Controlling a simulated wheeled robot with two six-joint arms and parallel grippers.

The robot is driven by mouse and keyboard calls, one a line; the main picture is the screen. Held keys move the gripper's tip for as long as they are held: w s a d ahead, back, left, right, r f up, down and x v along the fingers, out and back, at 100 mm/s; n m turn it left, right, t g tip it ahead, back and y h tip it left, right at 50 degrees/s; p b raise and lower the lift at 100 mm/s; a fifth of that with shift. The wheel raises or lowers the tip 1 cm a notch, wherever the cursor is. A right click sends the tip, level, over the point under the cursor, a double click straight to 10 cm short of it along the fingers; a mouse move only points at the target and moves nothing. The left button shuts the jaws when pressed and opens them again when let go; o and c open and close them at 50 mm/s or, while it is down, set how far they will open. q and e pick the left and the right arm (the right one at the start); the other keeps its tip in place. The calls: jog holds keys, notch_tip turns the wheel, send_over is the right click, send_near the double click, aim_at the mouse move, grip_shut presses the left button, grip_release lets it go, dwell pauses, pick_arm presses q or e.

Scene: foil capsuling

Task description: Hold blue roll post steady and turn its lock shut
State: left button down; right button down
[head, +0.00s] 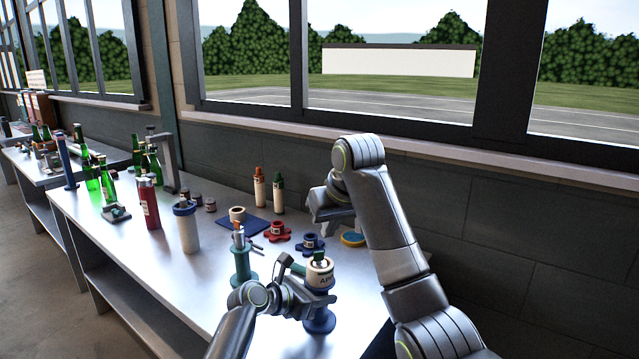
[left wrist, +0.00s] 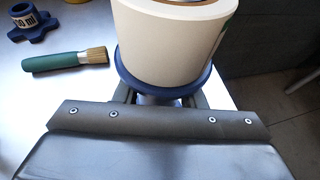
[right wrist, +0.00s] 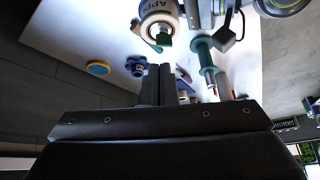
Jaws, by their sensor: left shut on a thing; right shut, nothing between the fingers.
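The blue roll post (head: 319,322) stands at the near end of the table, carrying a cream roll (head: 321,275) with printed letters. A green lock piece (head: 320,256) sits on its top; I cannot tell whether it is turned shut. My left gripper (head: 318,302) is shut on the post just below the roll. In the left wrist view the roll (left wrist: 172,32) rests on the blue flange (left wrist: 150,88) above the fingers, which hide most of the shaft. My right gripper (head: 318,213) is shut and empty, above and behind the post, apart from the lock (right wrist: 160,42).
A teal post (head: 242,262) stands left of the blue post. A green-handled brush (left wrist: 62,62) lies beside the roll. Red (head: 277,231) and blue (head: 310,243) star-footed pieces and a yellow disc (head: 353,239) lie behind.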

aim_at(322, 262)
pick_arm(q)
jog(key=shift+f, duration=0.1)
pick_arm(e)
jog(key=shift+s+a+f, duration=0.2)
jog(key=shift+a+f, duration=0.05)
jog(key=shift+f, duration=0.75)
jog(key=shift+s+a+f, duration=0.15)
jog(key=shift+a+f, duration=0.15)
jog(key=shift+f, duration=0.7)
jog(key=shift+s+a+f, duration=0.2)
jog(key=shift+a+f, duration=0.05)
jog(key=shift+f, duration=0.75)
jog(key=shift+w, duration=0.6)
jog(key=shift+w+d, duration=0.25)
jog(key=shift+d, duration=0.3)
jog(key=shift+s+d, duration=0.1)
jog(key=shift+s+d, duration=0.15)
jog(key=shift+s, duration=0.05)
jog(key=shift+r, duration=3)
